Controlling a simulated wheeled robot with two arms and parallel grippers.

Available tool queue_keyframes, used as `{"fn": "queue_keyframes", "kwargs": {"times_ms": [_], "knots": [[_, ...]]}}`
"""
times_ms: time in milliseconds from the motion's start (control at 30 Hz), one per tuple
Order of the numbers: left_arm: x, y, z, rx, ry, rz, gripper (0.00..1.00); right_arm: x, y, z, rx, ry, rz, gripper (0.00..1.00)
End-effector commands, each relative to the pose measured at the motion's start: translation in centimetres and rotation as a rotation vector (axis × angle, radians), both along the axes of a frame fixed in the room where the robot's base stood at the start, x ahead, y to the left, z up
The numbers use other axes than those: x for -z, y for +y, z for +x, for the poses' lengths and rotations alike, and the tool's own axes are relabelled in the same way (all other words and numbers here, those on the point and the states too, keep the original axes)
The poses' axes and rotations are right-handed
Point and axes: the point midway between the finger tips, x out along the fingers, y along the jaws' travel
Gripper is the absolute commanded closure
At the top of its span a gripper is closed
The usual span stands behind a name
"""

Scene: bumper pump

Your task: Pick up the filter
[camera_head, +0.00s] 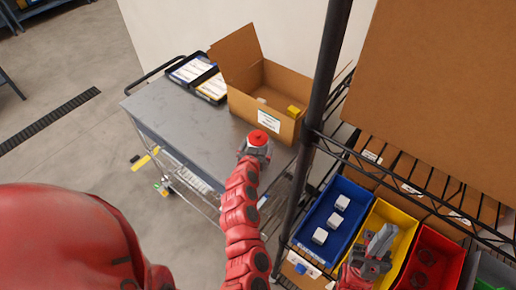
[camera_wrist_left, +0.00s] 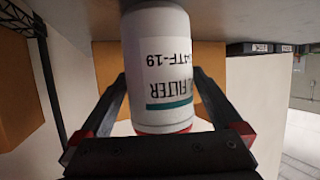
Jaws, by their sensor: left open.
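The filter (camera_head: 260,140) is a white cylinder with a red top, upright near the front right corner of the grey cart top (camera_head: 180,120). In the left wrist view the filter (camera_wrist_left: 160,65) appears upside down, its label reading "FILTER", between the two dark fingers of my left gripper (camera_wrist_left: 160,90). That gripper is open around the filter, with a visible gap on the right finger's side. In the head view the left hand is mostly hidden at the filter. My right gripper (camera_head: 376,256) is over the yellow bin; its finger gap is unclear.
An open cardboard box (camera_head: 262,85) with a yellow item stands just behind the filter. Two black trays (camera_head: 200,76) lie at the cart's back. A dark rack post (camera_head: 325,90) rises right of the cart. The blue bin (camera_head: 350,238) holds white boxes. The cart's left part is clear.

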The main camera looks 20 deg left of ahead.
Motion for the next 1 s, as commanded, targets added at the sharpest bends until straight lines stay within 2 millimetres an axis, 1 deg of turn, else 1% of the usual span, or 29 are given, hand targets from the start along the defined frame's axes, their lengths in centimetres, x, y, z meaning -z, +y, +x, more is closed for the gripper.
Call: {"fn": "queue_keyframes", "kwargs": {"times_ms": [33,67,100,167,200,367,500,567,600,867,1000], "knots": [[0.01,-0.01,0.00,0.000,0.000,0.000,0.02,0.01,0.00,0.00,0.000,0.000,0.000,1.00],[0.01,-0.02,0.00,0.000,0.000,0.000,0.07,0.01,0.00,0.00,0.000,0.000,0.000,1.00],[0.01,-0.02,0.00,0.000,0.000,0.000,0.14,0.01,0.00,0.00,0.000,0.000,0.000,1.00],[0.00,-0.02,0.00,0.000,0.000,0.000,0.25,0.01,0.00,0.00,0.000,0.000,0.000,1.00],[0.01,-0.03,-0.01,0.001,0.000,0.000,0.32,0.00,0.00,0.00,0.000,0.000,0.000,1.00],[0.01,-0.03,-0.01,0.001,0.000,0.000,0.61,0.01,0.00,0.00,0.000,0.000,0.000,1.00],[0.01,-0.03,-0.01,0.001,0.001,0.000,0.86,0.01,0.00,0.00,0.000,0.000,0.000,1.00],[0.01,-0.03,-0.01,0.001,0.001,0.000,0.97,0.01,0.00,0.00,0.000,0.000,0.000,1.00],[0.01,-0.03,-0.01,0.001,0.001,0.000,1.00,0.01,0.00,0.00,0.000,0.000,0.000,1.00],[-0.07,-0.03,0.01,0.001,-0.001,0.000,1.00,0.00,0.00,0.00,0.000,0.000,0.000,1.00],[-0.48,-0.08,0.06,0.003,-0.001,0.001,1.00,0.16,0.00,0.00,0.000,0.000,0.000,1.00]]}}
